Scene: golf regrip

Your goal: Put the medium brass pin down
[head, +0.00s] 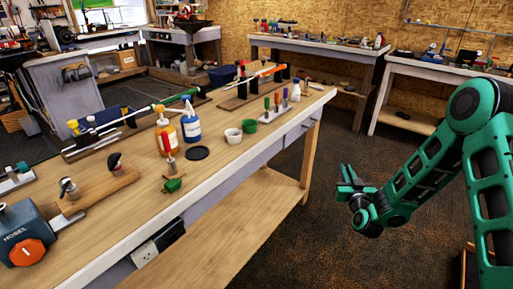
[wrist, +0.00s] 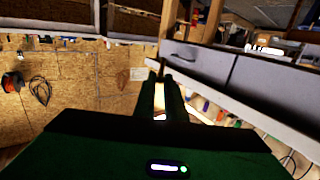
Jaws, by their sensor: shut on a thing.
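My gripper (head: 348,180) is out over the floor to the right of the wooden bench (head: 225,172), clear of it and near the height of its front edge. In the wrist view my gripper (wrist: 161,80) has its two fingers close together with a narrow bright gap between them. A small thin piece shows at the fingertips, taken as the medium brass pin (wrist: 162,67); its colour and length are hard to tell. In the head view the pin is too small to make out.
On the bench stand an orange bottle (head: 166,136), a blue bottle (head: 190,126), a white cup (head: 233,136), a green cup (head: 249,126) and a rack of coloured handles (head: 276,102). A black disc (head: 197,153) lies flat.

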